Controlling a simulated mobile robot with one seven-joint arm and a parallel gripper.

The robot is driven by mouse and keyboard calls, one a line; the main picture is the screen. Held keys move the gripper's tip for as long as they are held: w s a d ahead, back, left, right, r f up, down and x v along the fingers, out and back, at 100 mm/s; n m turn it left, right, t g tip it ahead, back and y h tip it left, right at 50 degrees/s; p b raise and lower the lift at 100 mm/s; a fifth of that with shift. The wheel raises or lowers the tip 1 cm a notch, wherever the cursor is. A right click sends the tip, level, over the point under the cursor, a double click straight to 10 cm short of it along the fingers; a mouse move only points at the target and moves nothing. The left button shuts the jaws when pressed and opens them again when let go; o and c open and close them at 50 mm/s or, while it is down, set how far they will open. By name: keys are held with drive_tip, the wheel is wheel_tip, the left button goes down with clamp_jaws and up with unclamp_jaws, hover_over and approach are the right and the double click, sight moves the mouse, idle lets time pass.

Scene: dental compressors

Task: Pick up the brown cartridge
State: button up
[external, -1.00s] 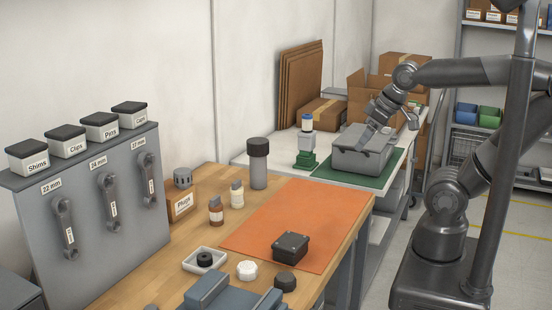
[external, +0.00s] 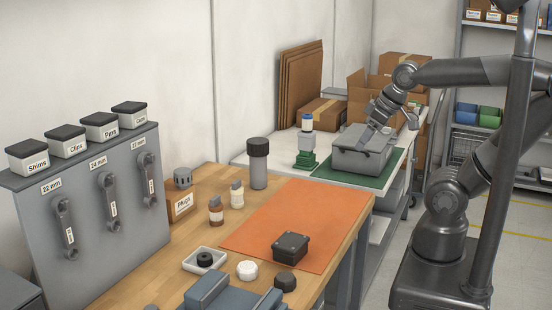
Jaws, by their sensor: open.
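The brown cartridge (external: 216,211) stands upright on the wooden bench, with a pale band round its middle and a grey top. A similar cream cartridge (external: 237,195) stands just behind it to the right. My gripper (external: 371,136) is far from both, at the back right over the grey box on the green mat. It is open, pointing down towards the box; its fingertips are small and partly hard to make out. I cannot tell whether they touch the box.
An orange mat (external: 275,232) covers the bench's right part, with a black box (external: 290,247) on it. A dark-capped grey cylinder (external: 258,165) and a Plugs box (external: 181,203) stand near the cartridges. A grey box (external: 360,157) sits on the green mat (external: 335,179) behind.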

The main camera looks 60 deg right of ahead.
hover_over(217, 204)
drive_tip(key=s, duration=0.5)
wheel_tip(217, 204, down, 12)
drive_tip(key=shift+g, duration=0.4)
drive_tip(key=x, duration=0.5)
drive_tip(key=shift+w+d+f, duration=0.1)
drive_tip(key=shift+w+d, duration=0.05)
drive_tip(key=shift+w, duration=0.2)
drive_tip(key=shift+w+x, duration=0.2)
drive_tip(key=shift+x, duration=1.1)
drive_tip(key=shift+w+x, duration=0.25)
drive_tip(key=shift+x, duration=1.05)
drive_tip(key=shift+r, duration=0.2)
drive_tip(key=c, duration=1.1)
